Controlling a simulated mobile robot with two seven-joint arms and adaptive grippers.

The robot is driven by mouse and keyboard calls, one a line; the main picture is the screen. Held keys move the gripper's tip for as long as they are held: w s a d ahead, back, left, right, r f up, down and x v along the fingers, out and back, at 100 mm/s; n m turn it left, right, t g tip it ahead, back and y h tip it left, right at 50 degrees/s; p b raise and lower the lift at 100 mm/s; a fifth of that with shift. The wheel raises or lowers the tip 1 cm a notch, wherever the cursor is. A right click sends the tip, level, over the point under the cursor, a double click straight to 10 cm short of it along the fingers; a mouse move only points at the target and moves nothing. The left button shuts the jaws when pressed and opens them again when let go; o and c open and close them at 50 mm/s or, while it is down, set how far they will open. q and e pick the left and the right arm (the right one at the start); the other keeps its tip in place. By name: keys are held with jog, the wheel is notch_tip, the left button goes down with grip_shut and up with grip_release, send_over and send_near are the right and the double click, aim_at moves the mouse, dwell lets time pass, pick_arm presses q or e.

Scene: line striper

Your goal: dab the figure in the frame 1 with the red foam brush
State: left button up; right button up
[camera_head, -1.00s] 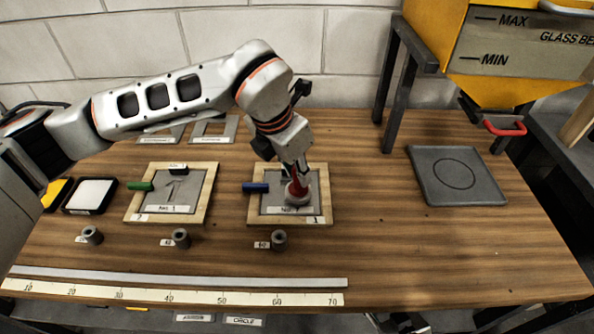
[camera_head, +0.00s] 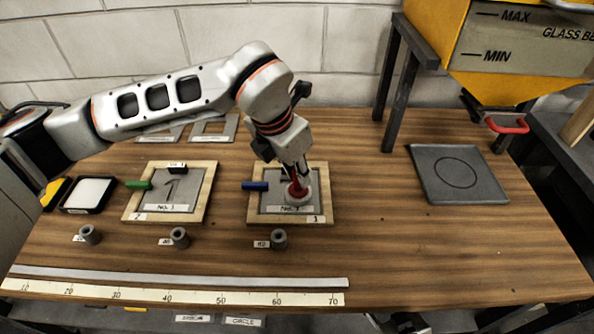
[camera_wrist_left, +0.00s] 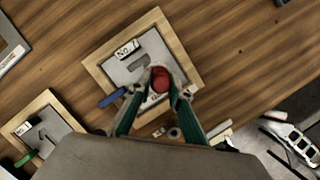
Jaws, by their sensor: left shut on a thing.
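The frame 1 (camera_head: 327,193) is a wooden frame around a grey panel, labelled 1 at its lower right corner. The figure (camera_wrist_left: 141,62) on its panel shows partly in the left wrist view; the brush and gripper hide the rest. My left gripper (camera_head: 294,172) is shut on the red foam brush (camera_head: 298,190), held upright over the panel. The brush's pale round foot is at the panel's lower right; I cannot tell whether it touches. From above, the brush's red top (camera_wrist_left: 160,78) sits between the fingers (camera_wrist_left: 152,98). My right gripper is not in view.
A blue marker (camera_head: 255,186) lies across frame 1's left edge. The frame 2 (camera_head: 208,190) with a green marker (camera_head: 138,184) stands to the left. Small grey cylinders (camera_head: 279,239) stand in front. A grey plate with a circle (camera_head: 456,174) lies right; the table between is clear.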

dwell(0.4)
pick_arm(q)
jog(key=shift+r+p, duration=0.75)
jog(key=shift+r, duration=1.45)
jog(key=shift+w+a, duration=0.1)
